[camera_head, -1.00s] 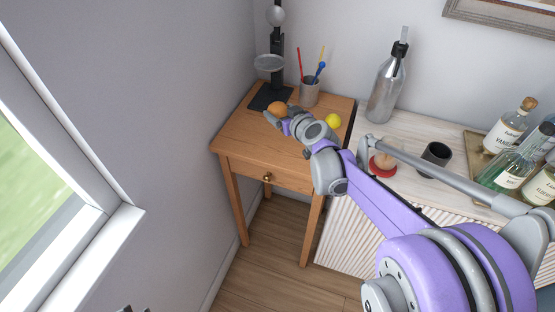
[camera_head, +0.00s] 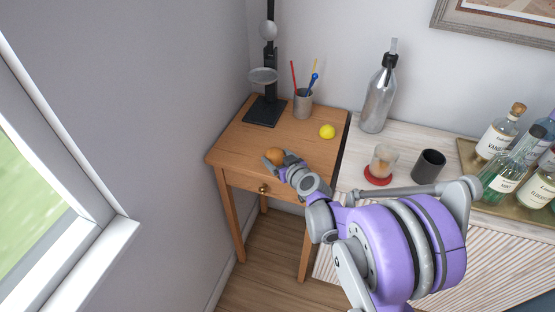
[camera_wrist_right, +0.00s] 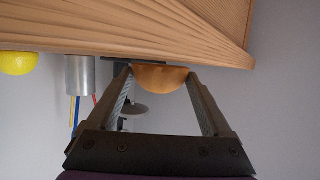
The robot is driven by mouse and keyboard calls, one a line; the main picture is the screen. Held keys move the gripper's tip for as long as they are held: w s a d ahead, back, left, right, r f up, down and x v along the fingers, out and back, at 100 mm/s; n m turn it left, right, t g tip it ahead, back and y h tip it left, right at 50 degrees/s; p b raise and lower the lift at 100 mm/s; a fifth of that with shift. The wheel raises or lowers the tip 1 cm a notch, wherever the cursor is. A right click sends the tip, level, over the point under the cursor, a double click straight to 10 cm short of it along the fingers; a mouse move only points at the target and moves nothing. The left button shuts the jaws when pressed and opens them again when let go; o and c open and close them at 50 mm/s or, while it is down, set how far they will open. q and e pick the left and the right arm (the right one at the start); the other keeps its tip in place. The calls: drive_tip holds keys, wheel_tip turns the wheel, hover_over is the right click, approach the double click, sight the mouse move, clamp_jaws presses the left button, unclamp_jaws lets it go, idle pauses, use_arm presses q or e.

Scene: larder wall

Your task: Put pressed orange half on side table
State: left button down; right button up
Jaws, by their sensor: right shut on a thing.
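The pressed orange half (camera_head: 275,156) is between the fingertips of my right gripper (camera_head: 276,162), over the front part of the wooden side table (camera_head: 236,138). In the right wrist view, which looks upside down, both fingers (camera_wrist_right: 163,80) of my right gripper close on the sides of the orange half (camera_wrist_right: 161,78). Its rounded side faces away from the tabletop (camera_wrist_right: 130,28). It is close to the tabletop, but I cannot tell whether it touches. My left gripper is not in view.
To the right, a cabinet holds a glass (camera_head: 384,160) on a red coaster, a dark cup (camera_head: 428,166) and bottles. The tabletop's left part is clear.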

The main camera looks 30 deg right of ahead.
drive_tip(key=shift+f, duration=0.15)
drive_tip(key=shift+f, duration=0.1)
drive_tip(key=o, duration=1.2)
drive_tip(key=shift+r, duration=0.2)
drive_tip(key=p+v, duration=0.1)
drive_tip(key=v, duration=1.1)
drive_tip(key=s+a+f+n+g+y, duration=0.2)
drive_tip(key=s+a+g+y, duration=0.3)
drive_tip(key=a, duration=0.7)
drive_tip(key=s+a+f+g+h, duration=0.1)
drive_tip(key=s, duration=0.3)
drive_tip(key=s+a+f+g+h, duration=0.1)
drive_tip(key=s, duration=0.3)
drive_tip(key=s+a+f+m+g+h, duration=0.1)
drive_tip(key=s+h, duration=0.1)
drive_tip(key=s, duration=0.3)
drive_tip(key=shift+a+f+g, duration=0.1)
drive_tip(key=shift+f+g, duration=0.05)
drive_tip(key=shift+g, duration=0.25)
